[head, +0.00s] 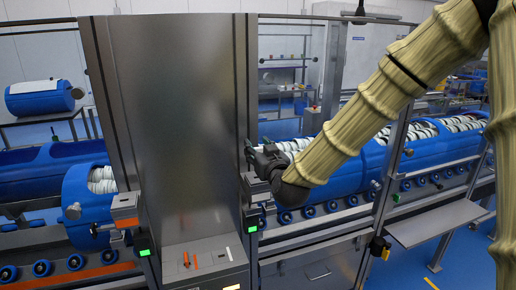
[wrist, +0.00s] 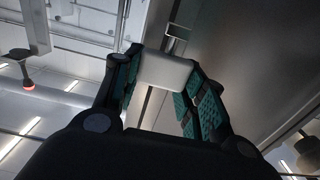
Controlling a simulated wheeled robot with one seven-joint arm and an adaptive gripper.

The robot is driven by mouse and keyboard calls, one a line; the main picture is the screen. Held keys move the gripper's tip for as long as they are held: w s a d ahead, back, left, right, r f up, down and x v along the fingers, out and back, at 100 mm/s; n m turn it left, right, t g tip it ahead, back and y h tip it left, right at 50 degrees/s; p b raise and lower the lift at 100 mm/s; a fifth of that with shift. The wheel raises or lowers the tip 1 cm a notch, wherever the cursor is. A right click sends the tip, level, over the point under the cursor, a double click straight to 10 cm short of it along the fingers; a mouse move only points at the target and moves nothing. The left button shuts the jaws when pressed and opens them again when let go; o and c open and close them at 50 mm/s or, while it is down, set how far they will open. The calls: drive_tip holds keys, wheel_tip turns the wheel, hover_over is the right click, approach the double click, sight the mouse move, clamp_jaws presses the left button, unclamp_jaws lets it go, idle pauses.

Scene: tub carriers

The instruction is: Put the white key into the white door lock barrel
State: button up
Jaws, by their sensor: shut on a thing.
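My gripper (head: 252,152) is raised at the right edge of the tall steel cabinet, well above its sloping ledge. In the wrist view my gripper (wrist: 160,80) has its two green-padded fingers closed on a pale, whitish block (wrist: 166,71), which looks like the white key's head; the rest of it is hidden. In the head view the held piece is too small to make out. A small white upright piece (head: 228,254) and orange pieces (head: 186,258) are on the ledge (head: 205,252). I cannot make out the white door lock barrel for certain.
The steel cabinet (head: 180,120) stands close to my gripper. Green-lit boxes (head: 251,229) flank its ledge. Blue tubs (head: 435,142) with white contents stand on a roller conveyor behind and right of my arm. A bare metal shelf (head: 435,222) juts out at the right.

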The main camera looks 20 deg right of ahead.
drive_tip(key=shift+f+b, duration=0.95)
drive_tip(key=shift+f, duration=0.55)
drive_tip(key=shift+a+f+b, duration=0.1)
drive_tip(key=shift+f+b, duration=1.55)
drive_tip(key=shift+b, duration=0.25)
idle(1.4)
drive_tip(key=o, duration=1.1)
drive_tip(key=shift+o, duration=0.2)
drive_tip(key=s, duration=0.7)
drive_tip(key=shift+s, duration=0.3)
